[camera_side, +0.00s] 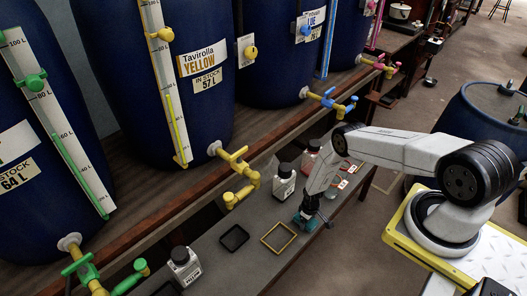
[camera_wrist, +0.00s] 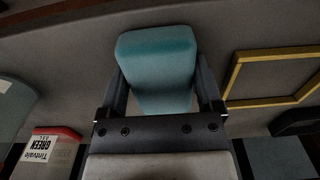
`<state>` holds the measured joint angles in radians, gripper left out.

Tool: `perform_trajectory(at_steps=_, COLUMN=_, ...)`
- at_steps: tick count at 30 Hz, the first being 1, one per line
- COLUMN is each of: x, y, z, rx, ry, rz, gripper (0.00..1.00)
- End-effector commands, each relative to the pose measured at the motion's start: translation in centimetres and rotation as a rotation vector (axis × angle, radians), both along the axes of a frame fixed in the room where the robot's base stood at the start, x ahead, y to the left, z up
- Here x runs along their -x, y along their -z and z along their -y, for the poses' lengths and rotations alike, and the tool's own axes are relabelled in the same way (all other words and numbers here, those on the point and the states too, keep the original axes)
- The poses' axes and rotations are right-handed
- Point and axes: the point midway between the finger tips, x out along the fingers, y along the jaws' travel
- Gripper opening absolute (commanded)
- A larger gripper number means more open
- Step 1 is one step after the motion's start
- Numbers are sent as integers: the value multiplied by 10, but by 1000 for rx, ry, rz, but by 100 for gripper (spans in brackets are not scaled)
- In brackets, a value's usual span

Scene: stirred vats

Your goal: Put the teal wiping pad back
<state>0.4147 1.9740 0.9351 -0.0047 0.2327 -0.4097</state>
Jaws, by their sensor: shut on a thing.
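The teal wiping pad (camera_wrist: 157,62) is a rounded block that fills the space between my fingers in the wrist view. My gripper (camera_wrist: 160,88) is shut on it. In the side view my gripper (camera_side: 309,220) points down over the grey lower shelf, and a little of the teal pad (camera_side: 304,226) shows at its tips. Whether the pad touches the shelf, I cannot tell. A yellow square frame (camera_side: 264,239) lies flat on the shelf just left of the gripper. It also shows at the right in the wrist view (camera_wrist: 233,80), apart from the pad.
A black square tray (camera_side: 234,238) lies left of the yellow frame. A white bottle (camera_side: 284,186) stands behind, and another (camera_side: 184,268) at the near left. A labelled container (camera_wrist: 42,152) is at the wrist view's lower left. A yellow tap (camera_side: 238,190) overhangs the shelf (camera_side: 212,262).

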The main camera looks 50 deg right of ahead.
Motion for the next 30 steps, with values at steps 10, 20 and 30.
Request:
perform_trajectory(at_steps=10, x=0, y=0, z=0, rx=0, ry=0, rz=0, gripper=100)
perform_trajectory(at_steps=20, x=-1, y=-9, z=0, rx=1, ry=0, rz=2, gripper=100)
perform_trajectory(at_steps=30, x=-1, y=-36, z=0, rx=0, ry=0, rz=1, gripper=100)
